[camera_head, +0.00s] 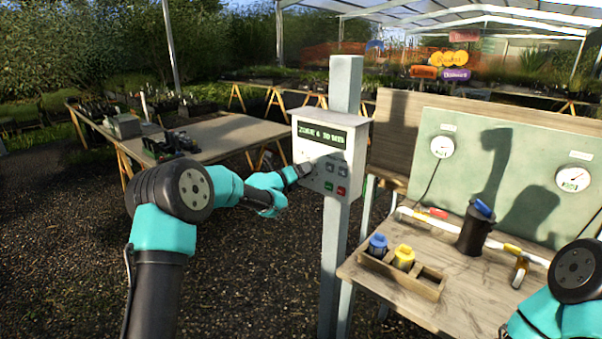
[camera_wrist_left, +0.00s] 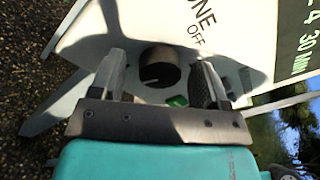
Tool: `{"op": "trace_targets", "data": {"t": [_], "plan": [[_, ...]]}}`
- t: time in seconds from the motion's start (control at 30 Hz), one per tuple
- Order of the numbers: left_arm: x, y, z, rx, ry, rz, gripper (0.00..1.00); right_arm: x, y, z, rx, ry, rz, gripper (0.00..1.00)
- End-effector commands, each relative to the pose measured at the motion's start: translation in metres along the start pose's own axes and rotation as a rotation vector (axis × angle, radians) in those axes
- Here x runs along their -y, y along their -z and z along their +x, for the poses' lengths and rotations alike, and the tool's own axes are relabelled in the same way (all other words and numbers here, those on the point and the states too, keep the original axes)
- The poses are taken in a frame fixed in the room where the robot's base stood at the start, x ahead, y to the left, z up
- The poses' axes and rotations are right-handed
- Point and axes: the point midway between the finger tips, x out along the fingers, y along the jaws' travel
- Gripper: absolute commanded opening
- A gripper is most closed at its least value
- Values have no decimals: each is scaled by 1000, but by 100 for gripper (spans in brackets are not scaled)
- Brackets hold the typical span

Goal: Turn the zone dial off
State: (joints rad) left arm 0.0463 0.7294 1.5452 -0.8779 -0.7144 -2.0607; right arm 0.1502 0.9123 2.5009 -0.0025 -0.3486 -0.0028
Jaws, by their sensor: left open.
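The pale control box (camera_head: 331,133) is mounted on a grey post and its display reads zone 4, 30 min. The zone dial (camera_wrist_left: 160,68) is a round knob with a dark face, seen in the left wrist view below the printed words ZONE and OFF. My left gripper (camera_head: 300,171) is at the lower left of the box's front and hides the dial in the head view. In the left wrist view its two fingers (camera_wrist_left: 161,80) are spread, one on each side of the dial. I cannot tell whether they touch it. My right gripper is out of view.
Several small buttons (camera_head: 341,190), green and red among them, sit right of my left gripper. A wooden bench (camera_head: 440,262) with a green gauge board (camera_head: 510,165) stands to the right. Another table (camera_head: 215,140) stands behind on the left.

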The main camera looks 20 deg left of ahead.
Motion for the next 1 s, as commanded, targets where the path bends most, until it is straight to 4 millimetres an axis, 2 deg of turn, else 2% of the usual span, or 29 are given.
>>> {"op": "trace_targets", "data": {"t": [0.07, 0.57, 1.0], "plan": [[0, 0, 0, 0, 0, 0, 68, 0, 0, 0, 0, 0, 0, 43], [0, 0, 0, 0, 0, 0, 20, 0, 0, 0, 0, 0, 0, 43], [0, 0, 0, 4, 4, -64, 20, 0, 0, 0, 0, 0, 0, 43]]}}
